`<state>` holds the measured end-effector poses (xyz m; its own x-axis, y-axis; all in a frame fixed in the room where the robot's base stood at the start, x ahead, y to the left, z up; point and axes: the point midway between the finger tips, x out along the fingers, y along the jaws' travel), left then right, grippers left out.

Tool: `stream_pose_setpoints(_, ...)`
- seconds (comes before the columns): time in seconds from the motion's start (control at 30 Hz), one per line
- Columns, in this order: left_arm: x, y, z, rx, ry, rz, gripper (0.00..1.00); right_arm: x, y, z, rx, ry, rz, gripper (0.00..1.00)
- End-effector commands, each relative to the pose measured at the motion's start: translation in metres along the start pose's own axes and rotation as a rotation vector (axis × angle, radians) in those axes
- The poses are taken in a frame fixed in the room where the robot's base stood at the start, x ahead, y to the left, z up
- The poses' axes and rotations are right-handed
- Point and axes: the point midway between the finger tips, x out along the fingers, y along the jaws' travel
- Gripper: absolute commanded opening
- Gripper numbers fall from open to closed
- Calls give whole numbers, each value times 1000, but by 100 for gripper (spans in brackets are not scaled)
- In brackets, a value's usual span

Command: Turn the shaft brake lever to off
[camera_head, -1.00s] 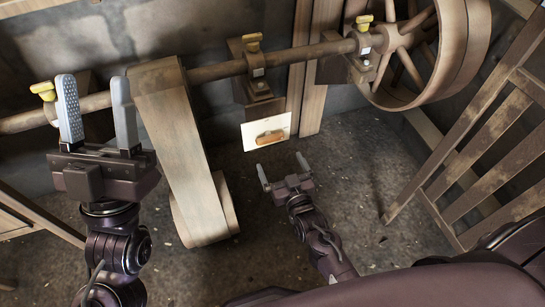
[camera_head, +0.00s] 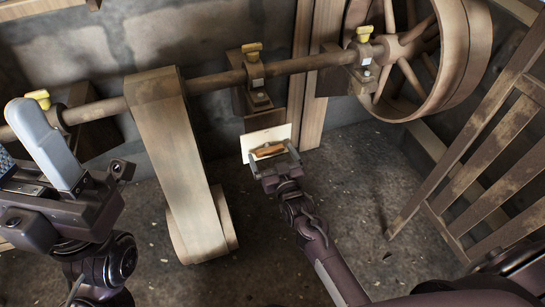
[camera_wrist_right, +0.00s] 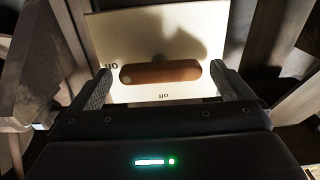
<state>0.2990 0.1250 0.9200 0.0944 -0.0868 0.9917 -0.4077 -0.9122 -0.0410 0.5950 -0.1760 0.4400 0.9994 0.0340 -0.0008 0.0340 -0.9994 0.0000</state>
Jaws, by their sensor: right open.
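The shaft brake lever (camera_head: 269,150) is an orange-brown bar on a white plate (camera_head: 249,139) low on the wall. In the right wrist view the lever (camera_wrist_right: 165,73) lies across the plate (camera_wrist_right: 205,30), with lettering beside its left end and "off" lettering below it. My right gripper (camera_head: 272,158) is open at the plate. In its wrist view the fingers (camera_wrist_right: 160,78) stand at either end of the lever, not closed on it; whether they touch it I cannot tell. My left gripper (camera_head: 22,155) is open and empty at the left edge, partly cut off.
A wooden shaft (camera_head: 210,75) with several yellow-topped bearings runs above the plate. A belt (camera_head: 170,150) hangs from it to the left. A large wooden wheel (camera_head: 460,60) is at the right, and a slatted wooden frame (camera_head: 485,170) stands nearer. The floor (camera_head: 365,190) between is clear.

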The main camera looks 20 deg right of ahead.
Motion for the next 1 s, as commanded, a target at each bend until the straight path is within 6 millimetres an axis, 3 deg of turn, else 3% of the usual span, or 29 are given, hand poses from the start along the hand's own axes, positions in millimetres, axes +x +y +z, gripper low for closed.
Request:
stream_pose_setpoints(0.13, 0, 0, 0, 0, -1, 0, 50, 0, 0, 0, 0, 0, 0, 97)
stream_pose_setpoints(0.43, 0, 0, 0, 0, -1, 0, 50, 0, 0, 0, 0, 0, 0, 59)
stream_pose_setpoints(0.77, 5, 0, -1, 0, -1, -1, 50, 0, 0, -1, -48, 0, -2, 59)
stream_pose_setpoints(1.0, 14, -1, -3, -1, -4, -8, 50, 0, 0, -3, -188, 0, -2, 59)
